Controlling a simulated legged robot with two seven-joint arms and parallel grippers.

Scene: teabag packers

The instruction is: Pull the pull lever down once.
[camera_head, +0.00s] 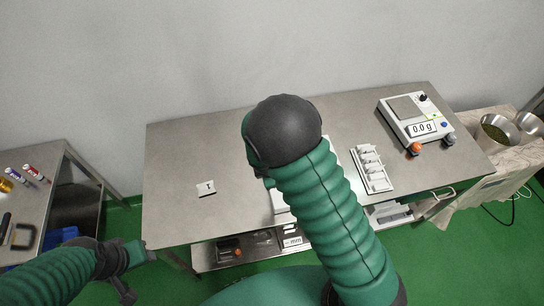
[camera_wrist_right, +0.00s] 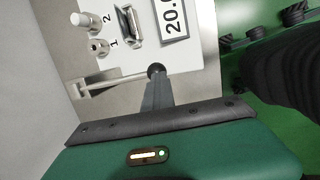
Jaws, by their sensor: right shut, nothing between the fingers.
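The pull lever (camera_wrist_right: 115,80) shows in the right wrist view as a pale rod running from the left towards a black ball knob (camera_wrist_right: 155,70). It is beside a white machine panel (camera_wrist_right: 130,57) with knobs marked 1 and 2 and a display partly reading 20. My right gripper (camera_wrist_right: 156,80) is shut and empty, its fingertips at the knob; I cannot tell whether they touch it. In the head view my right arm hides this gripper, the lever and most of the machine. My left gripper (camera_head: 138,268) is low at the left, away from the machine; its opening is unclear.
The steel table (camera_head: 170,160) bears a small card marked T (camera_head: 206,188), a white tray of packets (camera_head: 372,168) and a scale (camera_head: 415,117) reading 0.0 g. A side table (camera_head: 40,205) with markers is at the left. Metal bowls (camera_head: 497,132) stand at the right.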

